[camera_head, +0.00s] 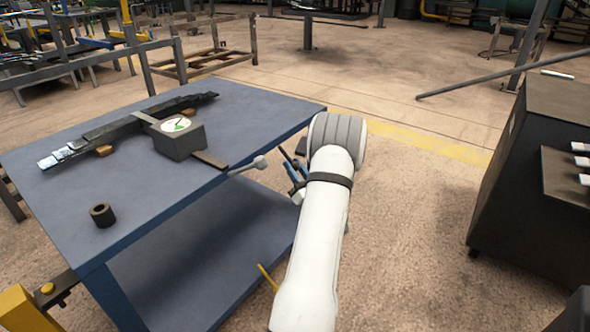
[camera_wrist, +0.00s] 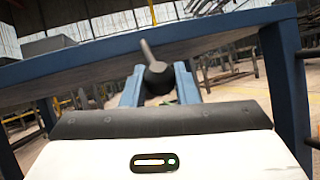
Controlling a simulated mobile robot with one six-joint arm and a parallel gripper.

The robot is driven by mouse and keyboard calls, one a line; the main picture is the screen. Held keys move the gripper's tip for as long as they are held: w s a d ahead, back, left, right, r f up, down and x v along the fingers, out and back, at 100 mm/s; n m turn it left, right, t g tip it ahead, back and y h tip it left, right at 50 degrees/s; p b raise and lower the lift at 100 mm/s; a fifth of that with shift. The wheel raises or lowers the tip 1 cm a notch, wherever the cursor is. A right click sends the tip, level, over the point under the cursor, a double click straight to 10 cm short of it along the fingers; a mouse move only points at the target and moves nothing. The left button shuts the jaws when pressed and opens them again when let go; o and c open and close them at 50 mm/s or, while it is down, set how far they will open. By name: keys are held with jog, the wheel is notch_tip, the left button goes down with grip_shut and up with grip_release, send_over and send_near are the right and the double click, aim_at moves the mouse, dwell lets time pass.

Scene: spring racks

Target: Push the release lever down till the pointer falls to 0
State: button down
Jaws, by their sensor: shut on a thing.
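The rack device lies on a blue table: a dark box (camera_head: 181,145) with a white and green dial (camera_head: 175,125). The pointer's reading is too small to tell. A pale rod with a ball end (camera_head: 260,162), apparently the release lever, sticks out past the table's right edge. My gripper (camera_head: 293,172) is just right of the ball, partly hidden by my arm. In the wrist view my blue fingers (camera_wrist: 159,85) are shut on a dark rounded thing (camera_wrist: 157,77). A pale rod (camera_wrist: 147,49) rises beyond it. I cannot tell whether the two are joined.
The blue table (camera_head: 240,110) also bears a long dark beam (camera_head: 110,128) and a short dark cylinder (camera_head: 102,215). A dark cabinet (camera_head: 510,190) stands at the right. Floor between table and cabinet is open. The table edge (camera_wrist: 80,58) is close ahead of my gripper.

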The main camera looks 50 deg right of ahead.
jog(key=shift+w+r, duration=0.1)
jog(key=shift+r, duration=0.1)
jog(key=c, duration=1.2)
grip_release()
jog(key=shift+o, duration=0.2)
jog(key=shift+f, duration=0.1)
jog(key=shift+s+f, duration=0.1)
jog(key=shift+s, duration=0.2)
jog(key=p+v, duration=0.1)
jog(key=v, duration=0.6)
jog(key=shift+s, duration=0.1)
